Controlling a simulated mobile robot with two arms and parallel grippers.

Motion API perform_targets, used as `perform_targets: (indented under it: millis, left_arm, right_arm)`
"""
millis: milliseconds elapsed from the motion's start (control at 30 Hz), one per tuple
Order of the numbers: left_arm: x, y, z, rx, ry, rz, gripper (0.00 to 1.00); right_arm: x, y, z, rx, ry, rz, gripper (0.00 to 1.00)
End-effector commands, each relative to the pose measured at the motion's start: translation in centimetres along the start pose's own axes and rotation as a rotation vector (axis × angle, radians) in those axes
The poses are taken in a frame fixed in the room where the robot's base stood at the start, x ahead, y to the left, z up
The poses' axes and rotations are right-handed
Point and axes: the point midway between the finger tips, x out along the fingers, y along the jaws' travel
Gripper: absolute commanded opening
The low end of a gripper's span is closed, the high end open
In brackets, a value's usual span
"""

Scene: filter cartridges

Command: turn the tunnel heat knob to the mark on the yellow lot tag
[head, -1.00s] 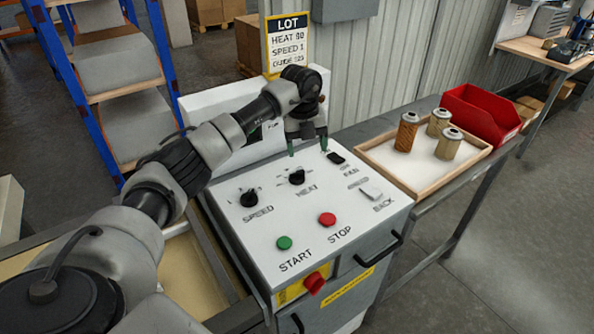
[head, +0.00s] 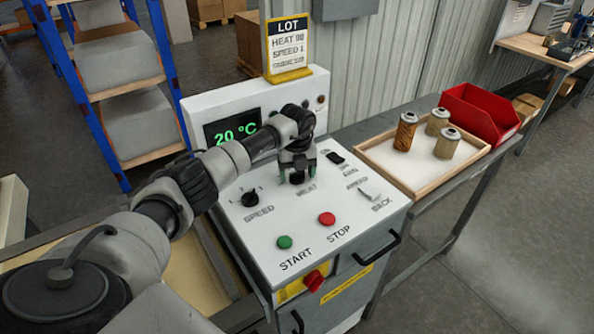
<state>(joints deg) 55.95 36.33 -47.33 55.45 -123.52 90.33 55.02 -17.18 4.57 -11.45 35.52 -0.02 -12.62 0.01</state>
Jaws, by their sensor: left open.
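The black heat knob (head: 297,178) is on the white control panel (head: 327,195), above the HEAT label. I cannot tell whether the fingers touch the knob. The gripper hides part of the knob, including its pointer. The yellow lot tag (head: 288,50) stands behind the panel and reads LOT, HEAT 90 or similar, SPEED 1 and a blurred third line. The display (head: 232,130) shows 20 °C. My right gripper is not in view.
The speed knob (head: 250,197) is left of the heat knob. A green START button (head: 285,242), a red STOP button (head: 327,219), a black fan switch (head: 335,158) and a white lever switch (head: 369,194) are nearby. A wooden tray (head: 437,188) with filter cartridges stands right.

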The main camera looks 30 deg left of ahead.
Motion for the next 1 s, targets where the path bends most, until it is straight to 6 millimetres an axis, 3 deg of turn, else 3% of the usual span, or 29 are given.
perform_targets:
  millis: [200,500,1000]
  left_arm:
    - [0.0,0.0,0.0,0.0,0.0,0.0,0.71]
    - [0.0,0.0,0.0,0.0,0.0,0.0,0.25]
    - [0.2,0.0,0.0,0.139,0.0,0.0,0.25]
  right_arm:
    - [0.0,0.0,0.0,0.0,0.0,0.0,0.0]
    - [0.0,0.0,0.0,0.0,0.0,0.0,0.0]
    - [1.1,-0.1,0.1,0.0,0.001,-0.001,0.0]
